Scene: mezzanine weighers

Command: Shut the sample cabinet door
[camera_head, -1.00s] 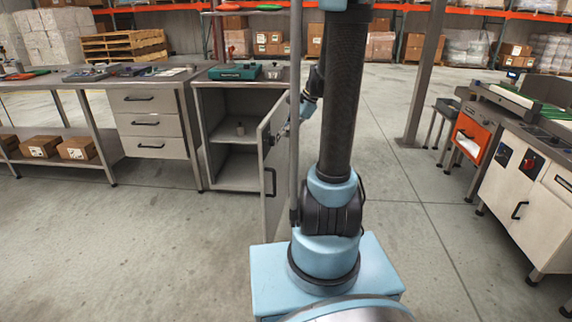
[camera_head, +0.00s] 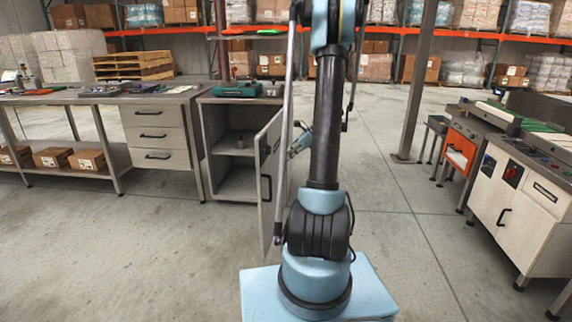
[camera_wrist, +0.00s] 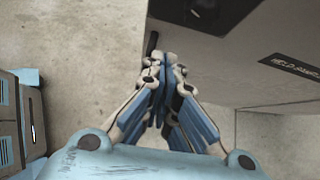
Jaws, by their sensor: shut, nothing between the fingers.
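The sample cabinet (camera_head: 207,140) stands right of the drawer unit, with its front open. Its door (camera_head: 268,150) stands swung out toward me, hinged on the cabinet's right side, with a dark handle (camera_head: 266,188) near its free edge. My gripper (camera_head: 299,143) shows just right of the door, on its outer side, partly behind my arm. In the wrist view my gripper (camera_wrist: 165,80) is shut and empty, its fingertips beside a grey panel (camera_wrist: 230,75) with a dark label. I cannot tell whether they touch it.
A small grey object (camera_head: 240,142) sits on the cabinet's shelf, and a teal device (camera_head: 237,89) on its top. A workbench with drawers (camera_head: 155,135) stands left. A control cabinet (camera_head: 520,205) and a grey post (camera_head: 418,80) stand right. The floor between is clear.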

